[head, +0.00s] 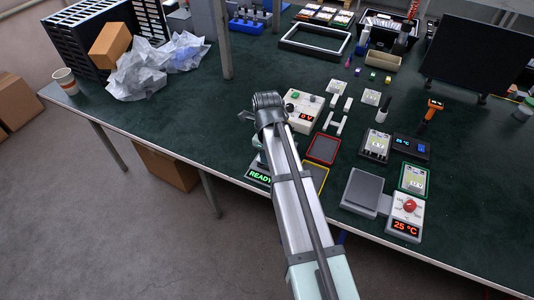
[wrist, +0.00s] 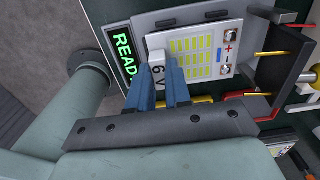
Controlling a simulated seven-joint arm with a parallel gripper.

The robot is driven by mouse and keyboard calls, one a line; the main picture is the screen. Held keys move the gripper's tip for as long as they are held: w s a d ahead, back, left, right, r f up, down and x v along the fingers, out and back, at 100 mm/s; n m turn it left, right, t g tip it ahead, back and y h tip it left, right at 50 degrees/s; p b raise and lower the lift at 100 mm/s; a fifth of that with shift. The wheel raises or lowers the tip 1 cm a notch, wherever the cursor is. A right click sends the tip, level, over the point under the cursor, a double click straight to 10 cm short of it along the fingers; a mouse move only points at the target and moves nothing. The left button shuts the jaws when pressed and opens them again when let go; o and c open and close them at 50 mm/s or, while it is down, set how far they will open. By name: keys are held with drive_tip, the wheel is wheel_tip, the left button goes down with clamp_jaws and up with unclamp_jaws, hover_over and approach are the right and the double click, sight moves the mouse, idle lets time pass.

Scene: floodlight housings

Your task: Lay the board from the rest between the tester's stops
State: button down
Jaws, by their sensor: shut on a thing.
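In the wrist view my gripper (wrist: 161,78) has its two blue fingers closed on the white end block, marked 6 V, of a board (wrist: 200,52). The board is pale, with rows of yellow-green cells and plus and minus screw terminals at its right end. It lies over the tester's grey plate (wrist: 147,24), with dark stops (wrist: 180,20) along the upper side. I cannot tell whether it touches the plate. A green READY display (wrist: 123,50) is on the left; it also shows in the head view (head: 260,176), where my arm hides the gripper and board.
A dark bracket with red and yellow probes (wrist: 300,53) stands just right of the board. In the head view, a red-framed tray (head: 323,149), a yellow-framed tray (head: 320,172), a white 0 V box (head: 302,110) and a 25 °C unit (head: 406,216) are close by.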

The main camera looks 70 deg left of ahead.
drive_tip(key=shift+f, duration=0.7)
idle(0.9)
drive_tip(key=c, duration=1)
unclamp_jaws()
drive_tip(key=shift+r, duration=0.1)
wheel_tip(320, 180, up, 14)
drive_tip(key=shift+f, duration=0.2)
